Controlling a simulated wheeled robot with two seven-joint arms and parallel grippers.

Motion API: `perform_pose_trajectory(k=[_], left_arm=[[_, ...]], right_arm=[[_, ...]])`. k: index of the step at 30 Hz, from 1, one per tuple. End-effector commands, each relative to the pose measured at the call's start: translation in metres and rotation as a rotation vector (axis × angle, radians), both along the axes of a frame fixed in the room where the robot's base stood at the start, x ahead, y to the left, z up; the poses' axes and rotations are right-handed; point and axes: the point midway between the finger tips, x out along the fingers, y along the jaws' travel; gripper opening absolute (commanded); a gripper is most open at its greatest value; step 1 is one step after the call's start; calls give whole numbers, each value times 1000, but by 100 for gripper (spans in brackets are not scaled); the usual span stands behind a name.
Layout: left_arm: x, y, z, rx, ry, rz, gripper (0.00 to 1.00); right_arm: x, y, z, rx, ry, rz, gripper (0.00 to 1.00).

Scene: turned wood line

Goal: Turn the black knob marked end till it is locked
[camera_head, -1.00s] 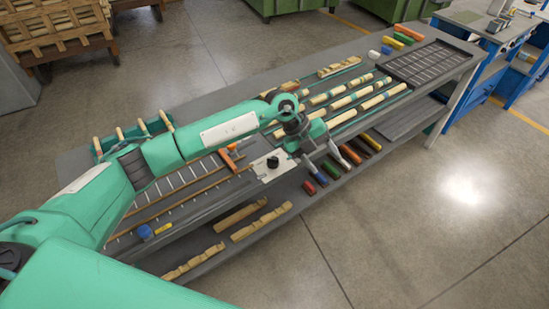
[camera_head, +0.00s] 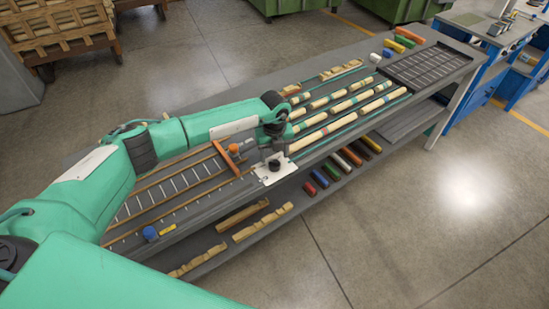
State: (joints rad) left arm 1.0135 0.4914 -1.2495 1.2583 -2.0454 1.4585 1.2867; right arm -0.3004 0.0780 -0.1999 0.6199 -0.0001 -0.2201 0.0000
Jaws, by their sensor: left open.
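The black knob (camera_head: 274,165) stands on a white plate (camera_head: 266,178) at the front edge of the bench, near its middle. Any lettering on it is too small to read. My left gripper (camera_head: 274,155) points down over the knob from behind, with its fingers close to it. The fingers are small and dark; I cannot tell whether they touch the knob. The gripper is open. My right gripper is out of view.
An orange bar with an orange knob (camera_head: 234,149) stands just left of the plate. A blue knob (camera_head: 150,233) sits at the bench's front left. Pale turned rods (camera_head: 345,120) lie to the right, with a dark gridded tray (camera_head: 425,68) beyond. Coloured cylinders (camera_head: 320,179) lie on the lower shelf.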

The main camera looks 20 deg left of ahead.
Motion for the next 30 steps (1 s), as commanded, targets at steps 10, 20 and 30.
perform_pose_trajectory(k=[10, 20, 30], left_arm=[[0, 0, -38, -1, 0, -1, 59], [0, 0, -41, -2, -1, -1, 53], [0, 0, -40, -2, -1, -3, 14]], right_arm=[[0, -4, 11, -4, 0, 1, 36], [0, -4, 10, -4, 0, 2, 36], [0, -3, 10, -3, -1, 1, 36]])
